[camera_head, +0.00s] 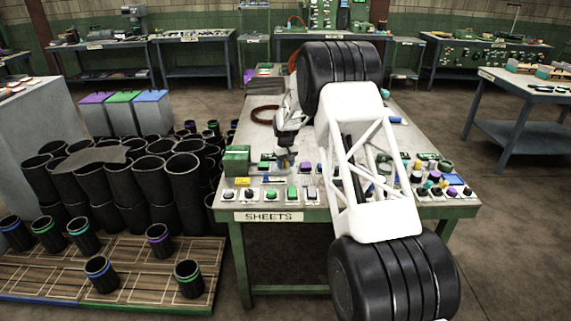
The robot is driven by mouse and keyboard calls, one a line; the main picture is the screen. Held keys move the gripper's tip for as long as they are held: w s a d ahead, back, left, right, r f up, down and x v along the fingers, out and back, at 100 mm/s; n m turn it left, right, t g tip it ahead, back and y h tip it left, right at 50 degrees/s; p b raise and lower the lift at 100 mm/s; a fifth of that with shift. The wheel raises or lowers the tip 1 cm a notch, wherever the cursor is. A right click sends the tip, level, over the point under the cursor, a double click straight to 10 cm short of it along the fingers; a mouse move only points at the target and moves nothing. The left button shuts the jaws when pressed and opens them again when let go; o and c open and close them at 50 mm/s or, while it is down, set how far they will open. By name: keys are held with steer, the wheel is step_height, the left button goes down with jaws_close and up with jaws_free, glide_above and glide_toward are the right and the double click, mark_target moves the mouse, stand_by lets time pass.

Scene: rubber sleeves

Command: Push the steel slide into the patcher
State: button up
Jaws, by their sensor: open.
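My gripper (284,162) points down over the left part of the green-edged table (345,212) marked SHEETS, just behind the rows of small parts. It is open, and I see nothing held in it. A green box-like piece (237,160) stands to its left at the table's left edge. The small parts are too tiny in this view for me to say which is the steel slide or the patcher. My white arm link hides the middle of the table, where either could also be.
Small coloured parts and knobs (291,193) crowd the table's front edge on both sides of my arm. A brown ring (264,115) lies behind my gripper. Bare tabletop shows at right, behind the parts.

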mark_target(270, 168)
jaws_close()
steer(key=shift+a, duration=3.5)
jaws_free()
steer(key=shift+r, duration=0.2)
step_height(270, 168, up, 8)
steer(key=shift+f, duration=0.25)
